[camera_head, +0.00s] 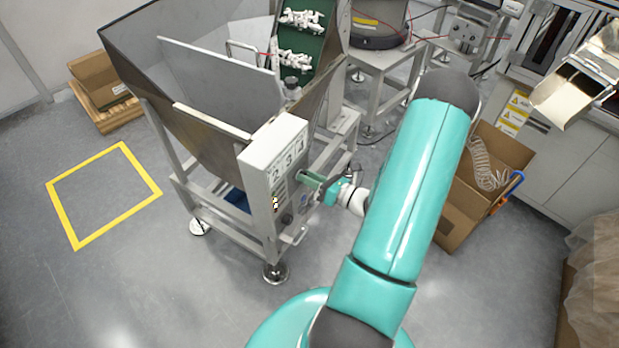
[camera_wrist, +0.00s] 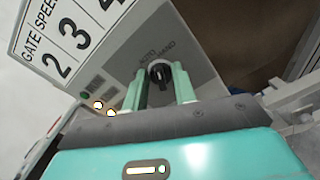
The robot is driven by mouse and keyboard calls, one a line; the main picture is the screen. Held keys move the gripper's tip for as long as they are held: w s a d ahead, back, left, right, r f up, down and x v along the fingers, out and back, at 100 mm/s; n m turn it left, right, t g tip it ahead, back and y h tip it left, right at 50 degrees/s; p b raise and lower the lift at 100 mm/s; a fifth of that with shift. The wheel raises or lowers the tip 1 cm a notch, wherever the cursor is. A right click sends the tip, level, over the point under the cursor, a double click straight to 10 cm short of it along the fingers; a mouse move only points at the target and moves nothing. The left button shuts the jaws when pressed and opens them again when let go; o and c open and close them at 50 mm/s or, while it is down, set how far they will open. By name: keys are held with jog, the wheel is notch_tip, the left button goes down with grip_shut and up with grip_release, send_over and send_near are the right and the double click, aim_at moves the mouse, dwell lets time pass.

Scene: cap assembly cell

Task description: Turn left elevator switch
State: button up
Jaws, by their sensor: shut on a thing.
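The elevator switch (camera_wrist: 158,73) is a black rotary knob on a grey panel, marked AUTO and HAND, in the upper middle of the wrist view. My gripper (camera_wrist: 160,83) is at the knob, with its two green fingers on either side and shut on it. In the head view my gripper (camera_head: 310,182) reaches the side of the control box (camera_head: 272,157) on the hopper's frame. The knob itself is hidden or too small to tell there.
The metal hopper (camera_head: 190,115) stands behind the control box. A green conveyor (camera_head: 303,38) with white parts rises behind it. An open cardboard box (camera_head: 462,215) stands on the right.

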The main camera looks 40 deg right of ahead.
jog(key=shift+d+f+m, duration=0.1)
jog(key=shift+m, duration=1.6)
jog(key=o, duration=1)
jog(key=shift+s, duration=0.15)
jog(key=v, duration=1.3)
jog(key=shift+s, duration=0.3)
